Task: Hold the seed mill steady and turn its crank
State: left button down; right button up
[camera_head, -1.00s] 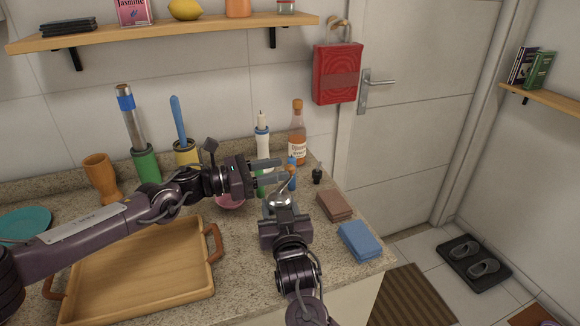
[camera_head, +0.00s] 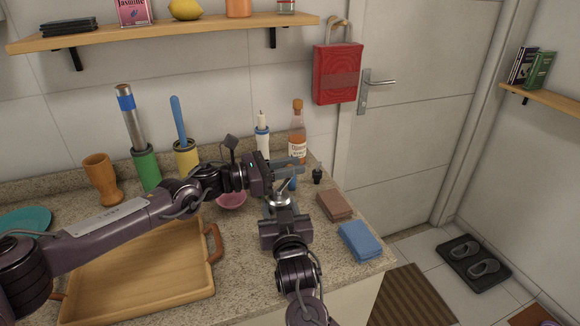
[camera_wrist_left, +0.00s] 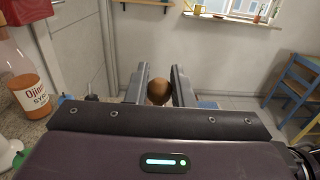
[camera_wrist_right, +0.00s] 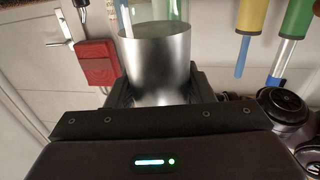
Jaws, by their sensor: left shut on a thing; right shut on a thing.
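The seed mill shows best in the right wrist view as a steel cylinder (camera_wrist_right: 155,62) with a clear glass part. In the head view only a bit of its shiny metal (camera_head: 281,199) shows between my grippers. My right gripper (camera_head: 282,212) is shut on the mill body, with its fingers on both sides of the cylinder. My left gripper (camera_head: 299,166) is above and beyond it. In the left wrist view a round brown knob (camera_wrist_left: 158,92), the crank's grip, sits between the left fingers. The crank arm is mostly hidden by my left gripper.
An amber syrup bottle (camera_head: 297,148) and a white-topped bottle (camera_head: 262,128) stand close behind my left gripper. A pink bowl (camera_head: 231,201) and a wooden tray (camera_head: 150,275) lie left. A brown sponge (camera_head: 336,205) and blue cloth (camera_head: 360,240) lie right, near the counter edge.

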pick_arm(q)
jog(key=shift+s+d+m+g, duration=0.3)
jog(key=shift+m+g, duration=0.5)
jog(key=shift+g, duration=0.45)
jog(key=shift+s+d+m+g, duration=0.2)
jog(key=shift+d+m+g, duration=0.15)
jog(key=shift+m+g, duration=0.7)
jog(key=shift+s+d+m+g, duration=0.3)
jog(key=shift+m+g, duration=0.25)
jog(key=shift+g, duration=0.95)
jog(key=c, duration=1.3)
grip_release()
jog(key=shift+a, duration=0.1)
jog(key=w+a, duration=0.1)
jog(key=a, duration=1)
jog(key=shift+w+a, duration=0.4)
jog(key=shift+d, duration=0.1)
